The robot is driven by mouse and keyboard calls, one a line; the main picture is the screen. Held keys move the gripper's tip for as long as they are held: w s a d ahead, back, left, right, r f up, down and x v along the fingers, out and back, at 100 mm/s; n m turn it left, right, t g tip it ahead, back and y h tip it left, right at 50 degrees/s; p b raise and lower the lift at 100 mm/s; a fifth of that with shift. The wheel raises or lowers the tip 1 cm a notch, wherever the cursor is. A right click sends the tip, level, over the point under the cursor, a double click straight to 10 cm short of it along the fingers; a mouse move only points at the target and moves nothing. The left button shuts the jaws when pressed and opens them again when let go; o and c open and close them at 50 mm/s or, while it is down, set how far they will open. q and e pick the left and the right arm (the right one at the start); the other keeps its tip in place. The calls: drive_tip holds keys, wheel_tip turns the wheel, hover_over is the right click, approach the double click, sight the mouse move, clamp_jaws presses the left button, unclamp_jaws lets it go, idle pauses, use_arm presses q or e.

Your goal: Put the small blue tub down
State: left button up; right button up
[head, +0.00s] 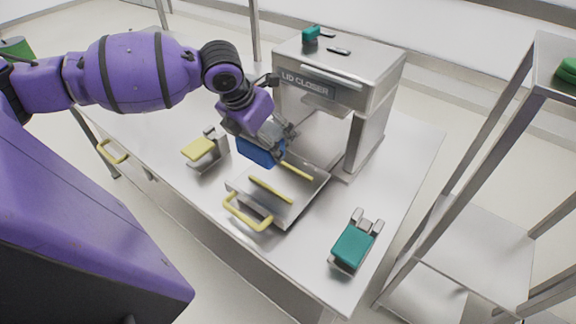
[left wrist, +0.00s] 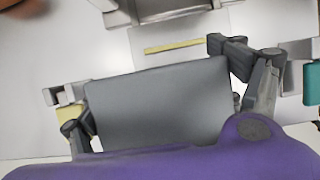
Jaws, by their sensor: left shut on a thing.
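The small blue tub (head: 258,152) is in my left gripper (head: 270,136), in front of the lid closer. It hangs beside the back left part of a metal tray with yellow strips (head: 285,205); I cannot tell whether it touches anything. In the left wrist view a grey flat face (left wrist: 160,105), which looks like the tub's top, fills the space between the fingers of my left gripper (left wrist: 155,95). The fingers are at its two sides. My right gripper does not show in either view.
The lid closer (head: 335,75) stands at the back of the metal table (head: 405,190). A yellow-topped holder (head: 200,149) is left of the tray, a teal-topped one (head: 353,245) at the front right. A shelf rack (head: 480,200) stands to the right.

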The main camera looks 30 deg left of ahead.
use_arm(q)
drive_tip(key=d+f, duration=0.1)
drive_tip(key=w+d+f, duration=0.1)
drive_tip(key=d+f, duration=0.1)
drive_tip(key=f, duration=0.1)
drive_tip(key=shift+w+d+f, duration=0.1)
drive_tip(key=shift+w+d, duration=0.15)
drive_tip(key=shift+w+d+f, duration=0.1)
drive_tip(key=shift+d+f, duration=0.05)
drive_tip(key=shift+f, duration=0.1)
drive_tip(key=shift+w+d+f, duration=0.1)
drive_tip(key=shift+d+f, duration=0.25)
drive_tip(key=shift+f, duration=0.05)
wheel_tip(320, 180, down, 3)
drive_tip(key=shift+f, duration=0.1)
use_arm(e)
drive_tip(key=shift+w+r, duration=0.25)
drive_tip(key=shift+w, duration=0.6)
use_arm(q)
drive_tip(key=o, duration=1.3)
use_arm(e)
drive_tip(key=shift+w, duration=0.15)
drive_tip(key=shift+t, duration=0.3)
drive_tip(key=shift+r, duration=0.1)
